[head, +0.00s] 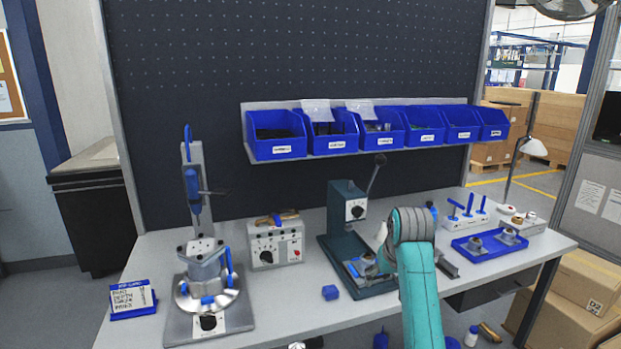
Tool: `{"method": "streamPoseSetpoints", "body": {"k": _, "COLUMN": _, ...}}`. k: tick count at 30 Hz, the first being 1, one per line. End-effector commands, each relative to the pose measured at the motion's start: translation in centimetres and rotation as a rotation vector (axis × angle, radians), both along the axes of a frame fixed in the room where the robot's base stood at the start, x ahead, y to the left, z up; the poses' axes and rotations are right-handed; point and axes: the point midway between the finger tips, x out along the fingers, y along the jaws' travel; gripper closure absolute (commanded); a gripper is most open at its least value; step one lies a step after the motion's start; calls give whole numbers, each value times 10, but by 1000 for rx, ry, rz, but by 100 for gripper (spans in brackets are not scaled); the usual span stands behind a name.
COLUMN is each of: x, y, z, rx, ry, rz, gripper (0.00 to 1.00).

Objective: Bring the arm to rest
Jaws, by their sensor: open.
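My teal arm (415,280) rises from the bottom edge, right of centre, and bends at a grey joint (411,225) over the bench. My gripper (369,266) is small and partly hidden at the left of the arm, low over the base of the dark green press (346,212). It is open. I see nothing clearly held in it. Whether it touches the part on the press base cannot be told.
The bench (290,308) holds a round fixture (207,285) at left, a control box (275,244), a small blue block (330,292) and a blue tray (462,246) with housings at right. Blue bins (275,140) hang behind. The front middle is fairly clear.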

Motion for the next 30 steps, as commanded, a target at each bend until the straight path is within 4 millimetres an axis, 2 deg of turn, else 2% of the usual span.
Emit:
{"method": "streamPoseSetpoints", "body": {"k": 8, "x": -11, "y": 0, "z": -52, "rx": 2, "ry": -37, "rz": -4, "gripper": 25}}
{"method": "streamPoseSetpoints", "body": {"k": 14, "x": -31, "y": 1, "z": -111, "rx": 3, "ry": -85, "rz": -9, "gripper": 25}}
{"method": "streamPoseSetpoints", "body": {"k": 21, "x": -76, "y": 1, "z": -192, "rx": 5, "ry": -172, "rz": -18, "gripper": 25}}
{"method": "streamPoseSetpoints", "body": {"k": 26, "x": -115, "y": 2, "z": -236, "rx": 7, "ry": -230, "rz": -23, "gripper": 25}}
{"method": "streamPoseSetpoints", "body": {"k": 30, "x": -153, "y": 2, "z": -267, "rx": 7, "ry": -281, "rz": -27, "gripper": 25}}
